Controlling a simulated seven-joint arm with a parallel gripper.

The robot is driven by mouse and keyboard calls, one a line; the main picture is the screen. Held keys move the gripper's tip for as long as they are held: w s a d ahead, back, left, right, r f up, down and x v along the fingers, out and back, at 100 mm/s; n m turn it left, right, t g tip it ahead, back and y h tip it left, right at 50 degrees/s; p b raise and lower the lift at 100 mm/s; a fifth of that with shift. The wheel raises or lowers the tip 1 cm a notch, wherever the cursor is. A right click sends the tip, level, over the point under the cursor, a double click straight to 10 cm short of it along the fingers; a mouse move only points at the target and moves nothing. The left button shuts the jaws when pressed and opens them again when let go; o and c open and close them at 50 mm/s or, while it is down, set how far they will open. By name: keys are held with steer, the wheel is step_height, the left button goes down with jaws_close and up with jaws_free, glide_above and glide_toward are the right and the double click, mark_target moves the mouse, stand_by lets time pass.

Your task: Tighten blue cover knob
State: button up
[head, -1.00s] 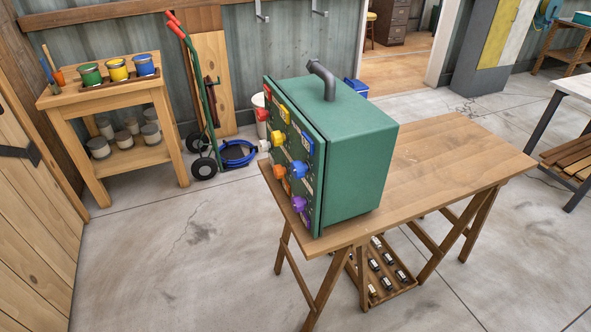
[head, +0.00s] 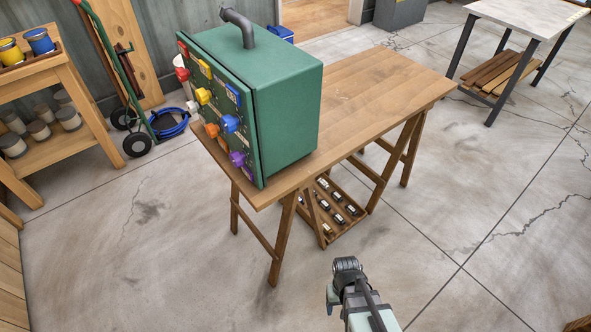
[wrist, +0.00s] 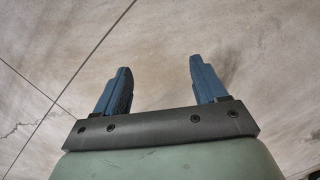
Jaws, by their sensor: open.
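A green box (head: 285,112) with a bent grey pipe on top stands on the wooden table. Its front panel, facing left, carries several coloured knobs, among them red, yellow, orange and purple ones. The blue knob (head: 231,123) sits at the middle right of the panel, beside a blue patch above it. I cannot tell how tight it is. My gripper (wrist: 160,88) is open and empty in the wrist view, with two blue fingers over bare concrete floor. In the head view my arm shows at the bottom, well apart from the box.
The wooden trestle table (head: 375,85) is bare right of the box. A tray of small items (head: 333,218) sits low between its legs. A green hand truck (head: 118,75) and a paint shelf (head: 60,150) stand at left. Open floor lies in front.

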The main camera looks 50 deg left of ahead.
steer(key=s+a+r+n+t+y, duration=0.1)
steer(key=s+a+r+n+t, duration=0.15)
steer(key=s+a+r, duration=0.55)
steer(key=s+a+r+n+t+y, duration=0.1)
steer(key=s+a+r+n, duration=0.3)
steer(key=a, duration=0.8)
steer(key=s+a+r+n+t+y, duration=0.1)
steer(key=s+a+r+n+t, duration=0.1)
steer(key=s+a+r, duration=0.7)
steer(key=s+a+r+n+t+y, duration=0.35)
steer(key=s+a+r, duration=0.25)
steer(key=a+r, duration=0.55)
steer(key=w+a+r+n+t, duration=0.3)
steer(key=r+t, duration=0.2)
steer(key=r, duration=0.5)
steer(key=n+t+h, duration=0.4)
steer(key=n+t, duration=0.1)
glide_toward(224, 126)
steer(key=s, duration=0.3)
steer(key=w+n, duration=0.1)
steer(key=w, duration=0.5)
steer(key=w+n, duration=0.1)
steer(key=w, duration=0.6)
steer(key=shift+w, duration=0.3)
